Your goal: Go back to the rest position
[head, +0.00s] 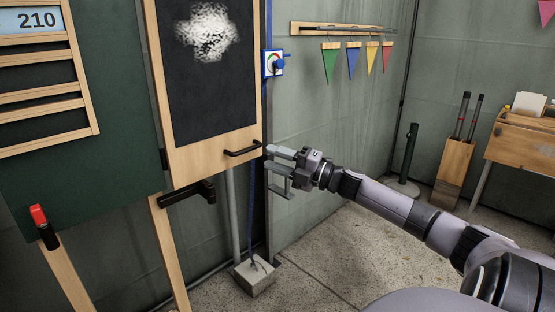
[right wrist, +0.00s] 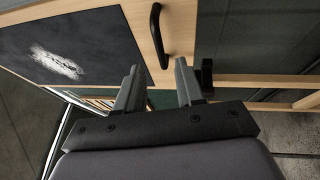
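My right gripper (head: 276,170) reaches in from the right in the head view, with its arm stretched toward the wooden-framed blackboard panel (head: 210,95). Its two fingers are apart with nothing between them. In the right wrist view the right gripper (right wrist: 158,85) also shows open and empty. The black handle (head: 243,149) on the panel's lower rail is just left of the fingertips in the head view, and the fingers do not close around it. The handle also shows in the right wrist view (right wrist: 157,36), beyond the fingers. My left gripper is not in view.
A grey block (head: 254,277) stands on the floor below the panel. A dial box (head: 273,64) and a rail of coloured pennants (head: 343,30) are on the wall. A wooden desk (head: 522,140) and a narrow wooden bin (head: 453,172) stand at right. Floor between is clear.

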